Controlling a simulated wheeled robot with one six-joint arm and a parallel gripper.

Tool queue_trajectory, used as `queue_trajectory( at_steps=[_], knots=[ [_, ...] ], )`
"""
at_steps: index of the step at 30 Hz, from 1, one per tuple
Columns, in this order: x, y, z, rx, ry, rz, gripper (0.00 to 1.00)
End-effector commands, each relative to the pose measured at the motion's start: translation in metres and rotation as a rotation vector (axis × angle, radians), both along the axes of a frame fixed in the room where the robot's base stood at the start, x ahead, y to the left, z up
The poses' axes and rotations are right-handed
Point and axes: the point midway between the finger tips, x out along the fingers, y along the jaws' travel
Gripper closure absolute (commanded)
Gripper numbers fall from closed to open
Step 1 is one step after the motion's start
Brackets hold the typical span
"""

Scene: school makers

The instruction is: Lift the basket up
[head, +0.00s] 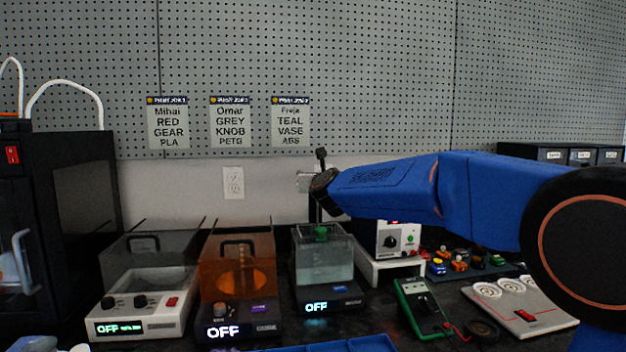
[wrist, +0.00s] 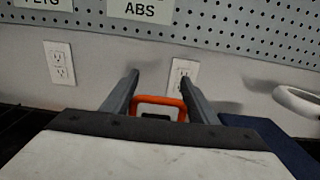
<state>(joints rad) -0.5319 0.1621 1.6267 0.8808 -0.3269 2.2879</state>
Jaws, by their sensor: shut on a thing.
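My gripper (wrist: 159,84) is shut on an orange handle (wrist: 160,101), which shows between its two grey fingers in the wrist view. I take this handle to be the basket's; the basket's body cannot be made out there. In the head view the dark end of my arm (head: 323,187) is above and just behind a clear tank (head: 322,268), and the fingertips are hidden. A green piece (head: 321,233) shows near the top of the tank. I cannot tell whether the basket is in the tank or clear of it.
An orange-lidded unit (head: 237,265) and a grey-lidded unit (head: 146,285) stand left of the tank. A white-topped power unit (head: 396,240), a green meter (head: 424,308) and a grey panel (head: 520,313) are to its right. A pegboard wall (head: 380,80) rises behind.

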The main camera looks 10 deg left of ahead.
Motion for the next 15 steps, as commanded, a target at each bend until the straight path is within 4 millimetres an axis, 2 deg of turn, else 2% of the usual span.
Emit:
queue_trajectory(
  at_steps=[1, 2, 3, 11, 15],
  knots=[
    [0.0001, -0.0026, 0.0073, 0.004, -0.010, -0.005, 0.87],
    [0.0001, -0.0027, 0.0075, 0.004, -0.010, -0.005, 0.42],
    [0.0001, -0.0026, 0.0074, 0.004, -0.010, -0.004, 0.39],
    [-0.0004, -0.0016, 0.0048, 0.003, -0.006, -0.003, 0.39],
    [-0.0068, -0.0029, 0.0050, 0.003, -0.006, -0.002, 0.39]
  ],
)
